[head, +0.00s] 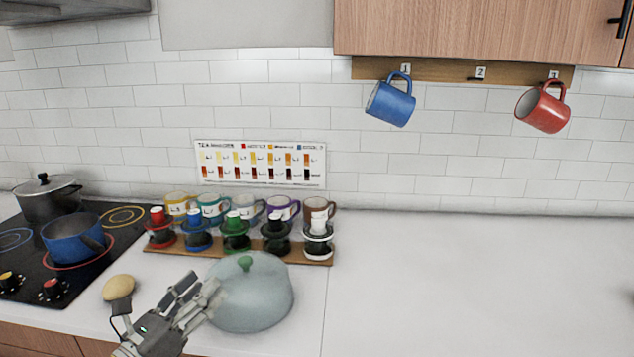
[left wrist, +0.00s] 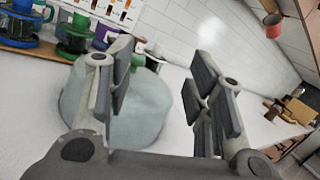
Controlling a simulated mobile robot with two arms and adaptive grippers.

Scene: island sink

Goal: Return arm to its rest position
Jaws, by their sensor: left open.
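My left gripper (head: 193,296) is open and empty at the lower left of the head view, over the white counter. It is just left of a pale blue-grey rounded pot with a green knob (head: 252,297), overlapping its edge in the picture; I cannot tell whether they touch. In the left wrist view, the two fingers of my left gripper (left wrist: 160,92) stand wide apart with nothing between them close up. The pale pot (left wrist: 141,113) shows behind the left finger and the gap. My right gripper does not show.
A wooden rack (head: 190,254) holds several coloured jars, with mugs behind. A cooktop (head: 25,262) with a blue pot (head: 66,240) is at left. A yellowish round object (head: 118,288) lies near my gripper. Blue (head: 390,103) and red (head: 541,110) mugs hang above. The right counter is clear.

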